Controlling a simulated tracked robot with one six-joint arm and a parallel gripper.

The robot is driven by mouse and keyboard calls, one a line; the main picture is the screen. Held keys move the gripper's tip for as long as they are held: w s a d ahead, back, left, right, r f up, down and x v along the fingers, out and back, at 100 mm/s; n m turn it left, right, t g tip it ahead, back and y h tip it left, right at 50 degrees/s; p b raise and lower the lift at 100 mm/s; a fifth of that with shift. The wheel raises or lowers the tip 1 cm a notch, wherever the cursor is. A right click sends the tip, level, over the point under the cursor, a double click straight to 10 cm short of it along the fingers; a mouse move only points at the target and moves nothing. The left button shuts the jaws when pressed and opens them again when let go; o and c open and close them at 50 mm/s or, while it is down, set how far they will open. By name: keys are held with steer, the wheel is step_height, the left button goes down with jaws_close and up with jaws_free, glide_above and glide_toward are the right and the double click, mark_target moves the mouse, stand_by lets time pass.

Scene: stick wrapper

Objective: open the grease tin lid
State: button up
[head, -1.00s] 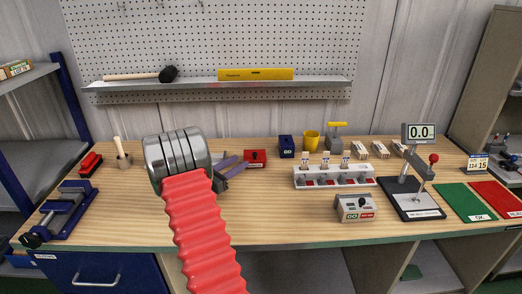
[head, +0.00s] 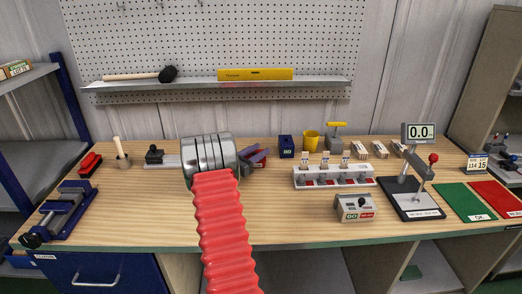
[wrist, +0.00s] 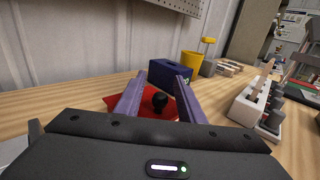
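The red box with a black knob (wrist: 160,101) on top looks like the grease tin; its red top (wrist: 118,101) shows in the wrist view, and I see no raised lid. In the head view the red tin (head: 260,164) is mostly hidden behind my gripper (head: 259,153). In the wrist view my gripper (wrist: 160,84) is open, with two purple fingers apart. The knob appears between the fingers, with a gap on both sides. I cannot tell whether the fingertips are level with the knob or above it.
A blue box (head: 286,146) and a yellow cup (head: 310,141) stand just right of the tin. A white switch strip (head: 334,176) and a control box (head: 354,208) lie farther right.

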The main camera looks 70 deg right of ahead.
steer(key=shift+s+d, duration=0.2)
steer(key=shift+d, duration=0.45)
steer(key=shift+c, duration=0.3)
jaws_close()
steer(key=shift+d, duration=0.15)
steer(key=shift+w+r, duration=0.1)
steer(key=shift+w, duration=0.05)
